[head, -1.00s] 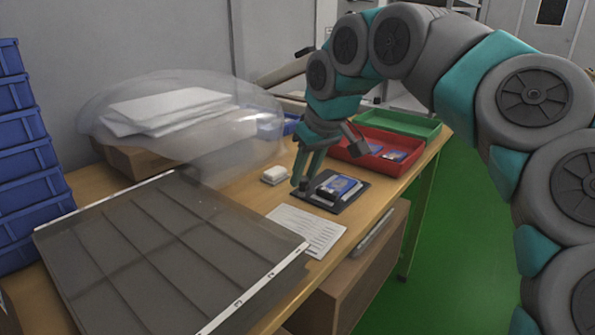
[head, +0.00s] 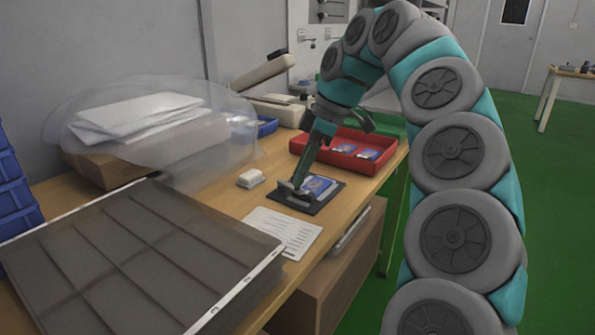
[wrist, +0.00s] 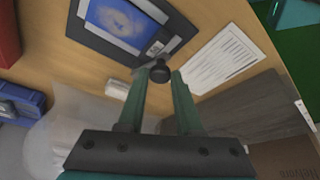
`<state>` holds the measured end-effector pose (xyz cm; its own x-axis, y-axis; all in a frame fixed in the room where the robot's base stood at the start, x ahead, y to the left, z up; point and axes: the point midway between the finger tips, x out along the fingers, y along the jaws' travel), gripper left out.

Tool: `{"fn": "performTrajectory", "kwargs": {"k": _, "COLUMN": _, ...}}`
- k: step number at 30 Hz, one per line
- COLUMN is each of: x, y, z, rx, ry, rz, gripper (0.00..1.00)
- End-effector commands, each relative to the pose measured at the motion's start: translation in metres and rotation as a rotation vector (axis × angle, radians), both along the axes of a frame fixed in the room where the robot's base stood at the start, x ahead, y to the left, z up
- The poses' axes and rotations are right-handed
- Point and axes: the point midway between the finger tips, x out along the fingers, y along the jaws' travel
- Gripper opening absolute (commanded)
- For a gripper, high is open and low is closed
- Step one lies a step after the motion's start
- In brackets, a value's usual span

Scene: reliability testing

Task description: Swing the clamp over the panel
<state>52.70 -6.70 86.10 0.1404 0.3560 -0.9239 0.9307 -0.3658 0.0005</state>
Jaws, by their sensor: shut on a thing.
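A dark fixture plate (head: 325,203) lies on the wooden bench, with a blue panel (head: 318,185) on it. In the wrist view the panel (wrist: 125,20) shows a blue picture in a pale frame on the black plate (wrist: 84,34). My gripper (head: 296,184) reaches down at the plate's left side. In the wrist view my gripper (wrist: 160,78) has its fingers on either side of the clamp's round black knob (wrist: 160,72), shut on it, beside the panel's edge. The rest of the clamp is mostly hidden by the fingers.
A printed sheet (head: 283,232) and a small white block (head: 250,178) lie near the plate. A red tray (head: 342,165) holding similar panels stands behind. A large dark gridded board (head: 140,255) fills the bench front. Blue bins (head: 15,190) are stacked at left.

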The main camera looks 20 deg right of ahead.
Motion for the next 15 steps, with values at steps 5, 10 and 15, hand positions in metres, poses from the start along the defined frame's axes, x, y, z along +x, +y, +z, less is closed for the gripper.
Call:
{"fn": "performTrajectory", "kwargs": {"k": 5, "x": 0.0024, "y": -0.0045, "z": 0.0001, "rx": 0.000, "ry": -0.001, "rz": 0.058, "gripper": 0.00}}
{"fn": "performTrajectory", "kwargs": {"k": 10, "x": 0.0037, "y": -0.0052, "z": 0.0000, "rx": -0.001, "ry": -0.002, "rz": 0.089, "gripper": 0.00}}
{"fn": "performTrajectory", "kwargs": {"k": 15, "x": 0.0039, "y": -0.0050, "z": 0.0002, "rx": -0.001, "ry": -0.003, "rz": 0.101, "gripper": 0.00}}
